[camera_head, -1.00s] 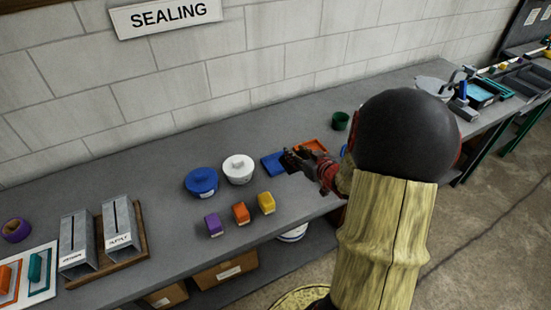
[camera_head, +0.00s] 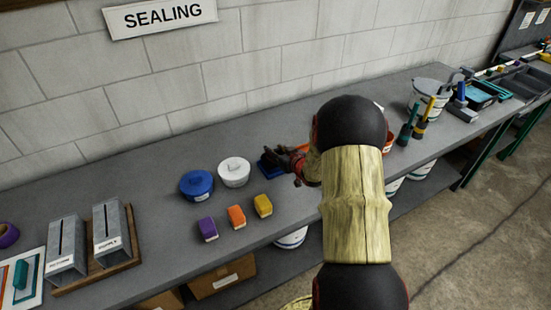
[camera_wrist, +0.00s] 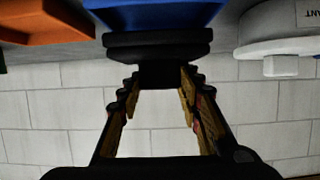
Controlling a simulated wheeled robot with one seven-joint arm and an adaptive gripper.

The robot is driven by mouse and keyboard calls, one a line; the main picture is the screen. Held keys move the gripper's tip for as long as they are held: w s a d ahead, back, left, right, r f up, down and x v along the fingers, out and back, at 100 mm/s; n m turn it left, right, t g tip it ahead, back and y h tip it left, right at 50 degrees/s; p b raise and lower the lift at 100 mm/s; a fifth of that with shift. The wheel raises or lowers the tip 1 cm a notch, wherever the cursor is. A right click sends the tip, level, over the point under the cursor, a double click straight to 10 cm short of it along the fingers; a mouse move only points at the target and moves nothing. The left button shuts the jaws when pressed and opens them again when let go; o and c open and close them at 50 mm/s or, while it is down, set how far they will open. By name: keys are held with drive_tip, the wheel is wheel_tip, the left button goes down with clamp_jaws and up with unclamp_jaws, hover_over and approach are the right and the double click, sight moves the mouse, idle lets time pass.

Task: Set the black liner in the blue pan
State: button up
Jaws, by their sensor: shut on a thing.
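The black liner (camera_wrist: 158,46) is between the fingertips of my gripper (camera_wrist: 158,76), which is shut on it. In the wrist view the liner shows edge-on, in front of the blue pan (camera_wrist: 160,16). In the head view my gripper (camera_head: 283,159) is at the blue pan (camera_head: 265,167) and hides most of it. Only a strip of the pan's blue edge shows there. The liner is hard to tell from the dark fingers in the head view. I cannot tell whether the liner touches the pan.
A white lidded pot (camera_head: 234,173) and a blue lidded pot (camera_head: 197,185) stand left of the pan. Purple, orange and yellow blocks (camera_head: 263,206) sit in front. An orange pan (camera_wrist: 45,22) is beside the blue pan. Upright tools (camera_head: 420,118) stand at right.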

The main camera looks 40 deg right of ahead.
drive_tip(key=shift+w+f+b, duration=0.1)
drive_tip(key=shift+f+b, duration=0.4)
drive_tip(key=shift+f, duration=1.15)
drive_tip(key=shift+f, duration=0.2)
drive_tip(key=o, duration=1.1)
drive_tip(key=shift+o, duration=0.2)
drive_tip(key=shift+r, duration=0.1)
